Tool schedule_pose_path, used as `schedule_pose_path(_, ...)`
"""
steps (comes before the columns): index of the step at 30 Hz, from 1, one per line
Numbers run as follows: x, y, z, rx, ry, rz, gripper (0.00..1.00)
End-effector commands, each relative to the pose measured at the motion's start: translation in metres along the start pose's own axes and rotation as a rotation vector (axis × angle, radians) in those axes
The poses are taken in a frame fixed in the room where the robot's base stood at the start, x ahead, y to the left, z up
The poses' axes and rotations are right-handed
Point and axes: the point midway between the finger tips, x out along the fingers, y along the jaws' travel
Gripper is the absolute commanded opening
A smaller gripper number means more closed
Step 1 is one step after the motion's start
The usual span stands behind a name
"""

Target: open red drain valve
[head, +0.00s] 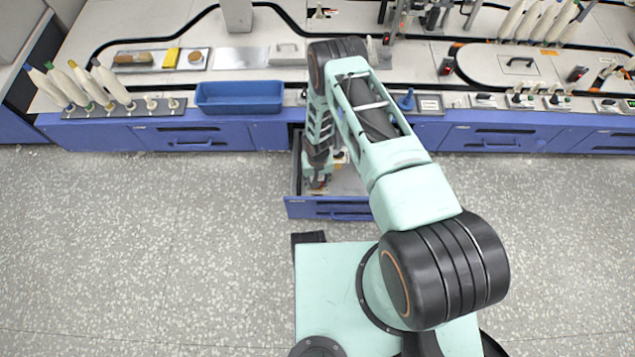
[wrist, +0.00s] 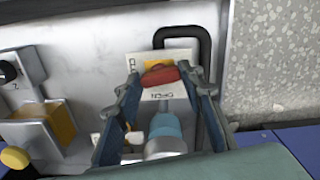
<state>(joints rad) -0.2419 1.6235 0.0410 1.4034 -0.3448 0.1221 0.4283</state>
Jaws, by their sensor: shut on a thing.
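The red valve handle (wrist: 160,76) is in the middle of the wrist view, in front of a yellow part (wrist: 157,65) and a white label plate (wrist: 180,55). The plate carries OPEN lettering on the near side and partly hidden lettering on the left. My gripper (wrist: 163,82) is shut on the red handle, one finger at each end of it. In the head view my gripper (head: 319,184) reaches down into the open drawer (head: 330,208); the valve is too small and covered to make out clearly there.
In the wrist view a black bar loop (wrist: 205,50) stands close beside the right finger. A box with a yellow face (wrist: 60,122) and a yellow knob (wrist: 15,157) are at left. In the head view a blue tray (head: 240,97) sits on the bench above the drawers.

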Motion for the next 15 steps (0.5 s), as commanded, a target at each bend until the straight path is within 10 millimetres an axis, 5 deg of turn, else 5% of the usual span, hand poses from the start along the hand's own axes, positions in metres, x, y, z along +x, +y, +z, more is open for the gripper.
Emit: schedule_pose_path(15,0.0027,-0.0007,-0.0007,-0.482,0.001,-0.001,0.12)
